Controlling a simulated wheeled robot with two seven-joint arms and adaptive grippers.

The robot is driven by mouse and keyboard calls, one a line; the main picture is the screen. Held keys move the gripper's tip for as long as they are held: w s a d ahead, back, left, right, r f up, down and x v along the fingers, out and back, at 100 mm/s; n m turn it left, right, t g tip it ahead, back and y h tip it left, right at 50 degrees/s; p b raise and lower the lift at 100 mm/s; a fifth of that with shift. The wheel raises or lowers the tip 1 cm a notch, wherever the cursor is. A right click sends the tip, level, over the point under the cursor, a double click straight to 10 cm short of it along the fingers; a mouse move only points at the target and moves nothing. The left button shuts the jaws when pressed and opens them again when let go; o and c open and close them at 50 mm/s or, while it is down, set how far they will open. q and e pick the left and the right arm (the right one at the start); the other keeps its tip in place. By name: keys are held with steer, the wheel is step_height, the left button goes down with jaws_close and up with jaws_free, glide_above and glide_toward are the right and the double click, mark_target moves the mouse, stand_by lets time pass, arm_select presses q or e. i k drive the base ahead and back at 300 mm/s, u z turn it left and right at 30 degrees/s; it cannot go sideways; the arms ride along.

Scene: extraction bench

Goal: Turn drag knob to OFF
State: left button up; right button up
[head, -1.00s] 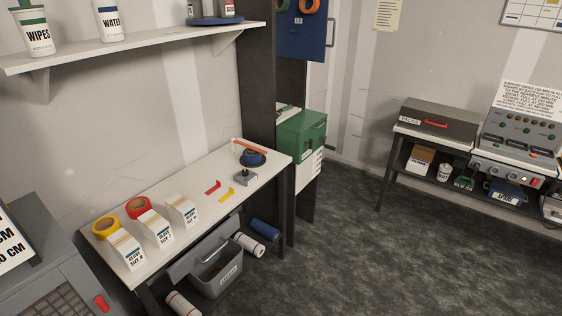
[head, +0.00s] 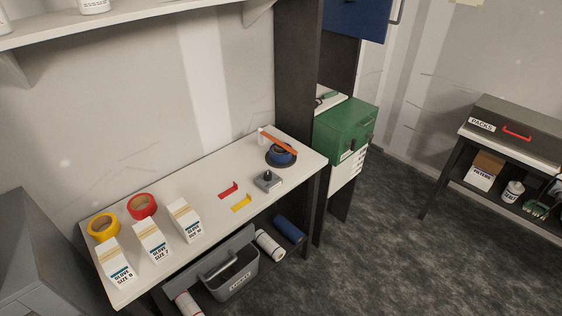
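No knob labelled drag or OFF can be made out. On the white bench (head: 210,208) a dark blue round device (head: 282,155) with an orange bar across its top stands near the far right end. Just in front of it is a small grey block (head: 267,182) with a dark upright knob or post; I cannot tell if either carries the drag knob. Neither of my grippers is in view.
Red and yellow small pieces lie mid-bench. A grey bin (head: 232,278) sits below, a green box (head: 345,130) to the right. Dark floor (head: 400,260) is open.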

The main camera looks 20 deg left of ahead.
mark_target(268, 177)
steer(key=u, duration=0.3)
steer(key=i, duration=0.9)
steer(key=u, duration=0.55)
